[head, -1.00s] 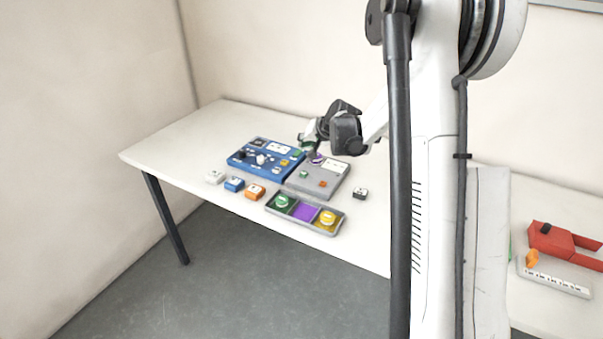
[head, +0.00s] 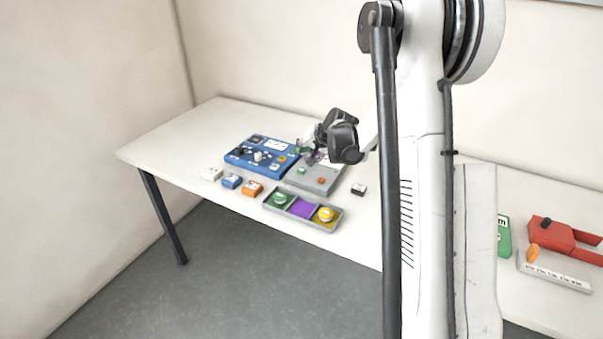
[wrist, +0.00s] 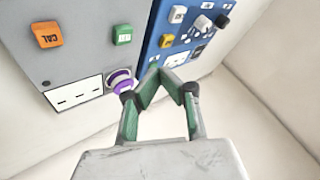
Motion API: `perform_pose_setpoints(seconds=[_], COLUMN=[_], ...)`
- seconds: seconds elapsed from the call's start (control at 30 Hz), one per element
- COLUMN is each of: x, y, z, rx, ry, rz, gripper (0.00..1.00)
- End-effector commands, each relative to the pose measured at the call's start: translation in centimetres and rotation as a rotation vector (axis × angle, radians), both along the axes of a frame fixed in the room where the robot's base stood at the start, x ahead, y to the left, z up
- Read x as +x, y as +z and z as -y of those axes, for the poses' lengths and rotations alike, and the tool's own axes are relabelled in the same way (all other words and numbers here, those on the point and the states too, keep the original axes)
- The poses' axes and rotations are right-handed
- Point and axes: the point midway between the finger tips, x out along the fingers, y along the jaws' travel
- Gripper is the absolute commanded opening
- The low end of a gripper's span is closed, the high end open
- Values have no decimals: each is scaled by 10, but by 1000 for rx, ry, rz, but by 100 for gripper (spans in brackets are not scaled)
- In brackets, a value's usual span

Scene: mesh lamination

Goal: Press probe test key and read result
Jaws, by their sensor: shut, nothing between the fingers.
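The grey probe unit (head: 327,188) lies flat on the table. In the wrist view it carries an orange key marked CAL (wrist: 46,34), a green key (wrist: 123,35) with lettering too small to read, and a white display (wrist: 75,94) showing only dashes. A purple round piece (wrist: 121,82) sits on the unit beside the display. My gripper (wrist: 160,74) is shut and empty, its tips close to the purple piece and the edge of the blue panel. I cannot tell whether it touches either. In the head view my wrist partly hides the unit's far end.
A blue panel (head: 259,170) with knobs and keys adjoins the grey unit. A three-part tray (head: 337,224) holds green and yellow round pieces around a purple compartment. White (head: 211,174), blue (head: 231,181), orange (head: 252,188) and dark (head: 359,189) blocks lie nearby. A red tool (head: 553,240) is at right.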

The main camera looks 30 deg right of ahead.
Motion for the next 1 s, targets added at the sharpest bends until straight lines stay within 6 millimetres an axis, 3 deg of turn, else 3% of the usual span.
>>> perform_pose_setpoints(seconds=[0.2, 0.4, 1.0], x=[0, 0, 0], y=[-32, -49, -50], z=[0, 0, 0], rx=[0, 0, 0], ry=[0, 0, 0], rz=[0, 0, 0], gripper=[0, 0, 0])
